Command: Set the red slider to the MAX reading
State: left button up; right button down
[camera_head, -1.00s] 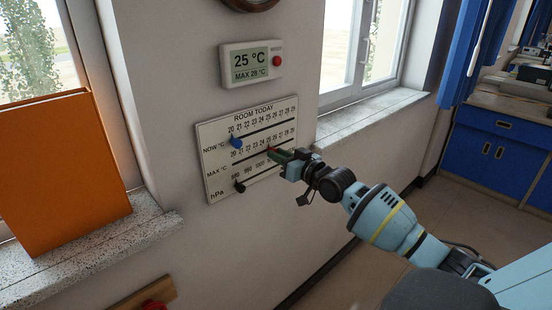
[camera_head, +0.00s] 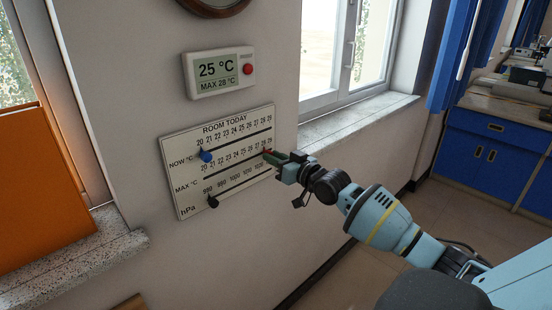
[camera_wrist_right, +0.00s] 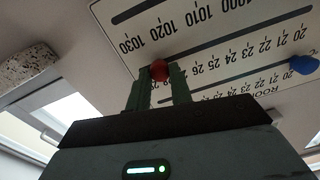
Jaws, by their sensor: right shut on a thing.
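The white ROOM TODAY board (camera_head: 181,150) hangs on the wall with three slotted scales. The red slider (camera_head: 267,153) is near the right, high-number end of the middle MAX °C slot. My right gripper (camera_head: 275,156) is shut on its knob. In the right wrist view, the red knob (camera_wrist_right: 160,70) sits between the two green fingers (camera_wrist_right: 158,88), just past the 26 label; fingers and knob hide the labels there, so I cannot read its exact setting. The display (camera_head: 218,72) above reads 25 °C and MAX 28 °C. My left gripper is not in view.
The blue slider (camera_head: 206,156) is near the left end of the top slot; the black slider (camera_head: 212,202) is near the left of the hPa slot. A window sill (camera_head: 355,122) juts out at right. An orange panel (camera_head: 40,190) stands at left.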

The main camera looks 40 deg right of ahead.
jog(key=shift+f, duration=0.1)
jog(key=c, duration=1.2)
grip_release()
jog(key=shift+c, duration=0.2)
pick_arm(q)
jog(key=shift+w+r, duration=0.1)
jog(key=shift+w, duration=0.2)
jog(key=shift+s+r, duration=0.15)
pick_arm(e)
jog(key=s, duration=0.7)
jog(key=shift+s+d, duration=0.4)
jog(key=shift+d, duration=0.05)
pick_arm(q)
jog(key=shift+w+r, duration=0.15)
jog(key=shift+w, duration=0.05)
